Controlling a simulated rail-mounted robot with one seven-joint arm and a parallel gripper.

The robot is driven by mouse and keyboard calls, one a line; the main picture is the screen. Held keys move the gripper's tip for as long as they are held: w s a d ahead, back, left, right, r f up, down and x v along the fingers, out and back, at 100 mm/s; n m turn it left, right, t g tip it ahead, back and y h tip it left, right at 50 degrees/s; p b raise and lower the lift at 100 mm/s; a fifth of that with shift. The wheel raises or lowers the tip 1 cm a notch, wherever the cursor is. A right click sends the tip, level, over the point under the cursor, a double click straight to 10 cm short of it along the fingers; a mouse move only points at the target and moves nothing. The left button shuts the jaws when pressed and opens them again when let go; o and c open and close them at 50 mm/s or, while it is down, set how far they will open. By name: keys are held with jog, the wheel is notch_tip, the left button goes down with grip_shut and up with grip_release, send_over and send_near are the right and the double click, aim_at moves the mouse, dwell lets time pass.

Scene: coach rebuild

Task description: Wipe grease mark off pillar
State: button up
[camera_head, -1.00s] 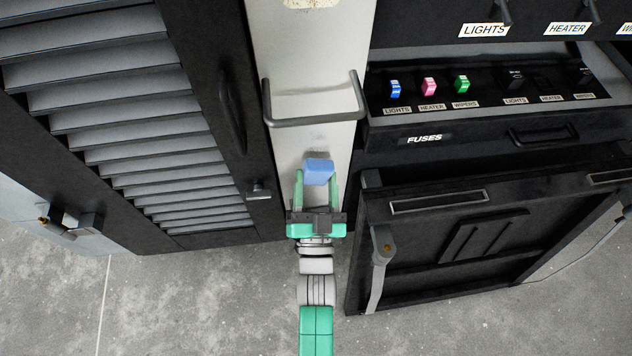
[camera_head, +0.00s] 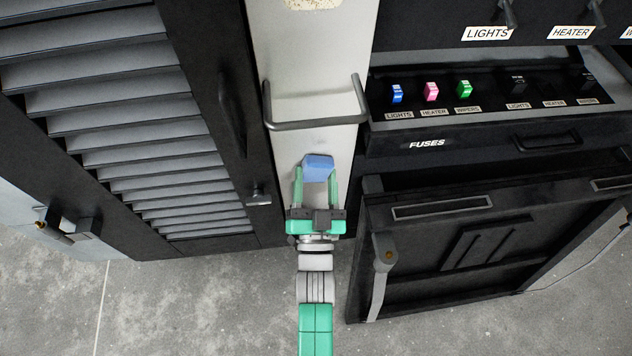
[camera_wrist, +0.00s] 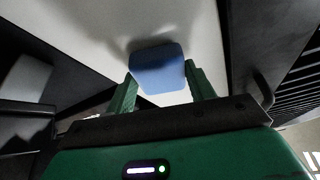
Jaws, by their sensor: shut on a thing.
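The pale grey-white pillar (camera_head: 300,60) stands upright in the middle of the head view, and it fills the top middle of the wrist view (camera_wrist: 205,30). My gripper (camera_head: 317,183) is shut on a blue block, which looks like a sponge (camera_head: 318,168). The block also shows between the green fingers in the wrist view (camera_wrist: 157,68). It is up against or very close to the pillar face, below the grab bar; contact cannot be told for certain.
A grey grab bar (camera_head: 316,123) juts from the pillar above my gripper. A louvred dark door (camera_head: 150,130) stands at left. At right are the fuse panel (camera_head: 430,143) with coloured switches and an open black flap (camera_head: 480,240). Grey floor lies below.

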jog(key=shift+r, duration=0.1)
notch_tip(320, 180, up, 10)
jog(key=p, duration=0.7)
jog(key=shift+w+p, duration=0.1)
jog(key=shift+p, duration=0.3)
notch_tip(320, 180, down, 10)
jog(key=b, duration=0.8)
jog(key=shift+f+b, duration=0.25)
jog(key=shift+b, duration=0.15)
jog(key=shift+r, duration=0.1)
jog(key=shift+s+r+p, duration=0.1)
jog(key=shift+s+p, duration=0.15)
jog(key=shift+p, duration=0.15)
jog(key=shift+s+d+p, duration=0.25)
jog(key=shift+s+p, duration=0.35)
jog(key=shift+s, duration=0.8)
jog(key=shift+s+d+p, duration=0.2)
jog(key=shift+s+p, duration=0.35)
jog(key=shift+s, duration=0.8)
